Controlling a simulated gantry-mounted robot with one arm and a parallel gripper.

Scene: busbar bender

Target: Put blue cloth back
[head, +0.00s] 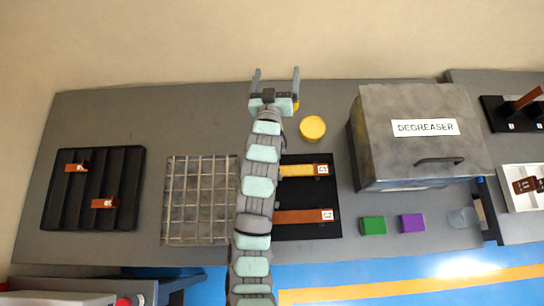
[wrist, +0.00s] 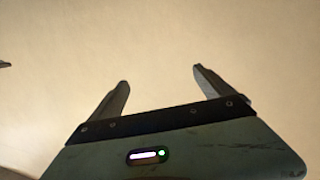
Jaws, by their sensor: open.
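I cannot make out a blue cloth in either view. A green folded piece or block (head: 373,226) and a purple one (head: 411,223) lie side by side near the table's front edge, in front of the degreaser box. My gripper (head: 276,70) is at the back edge of the table in the head view, its fingers pointing toward the wall. Its two fingers are spread with nothing between them. In the wrist view my gripper (wrist: 160,74) is also open and empty, with only the plain wall beyond it.
The grey degreaser box (head: 415,105) stands at the right, with a clear cup (head: 463,218) in front. A yellow disc (head: 312,128), a black tray with bars (head: 322,190), a wire grid (head: 200,200) and a black slotted rack (head: 127,190) take up the table. My arm hides part of the middle.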

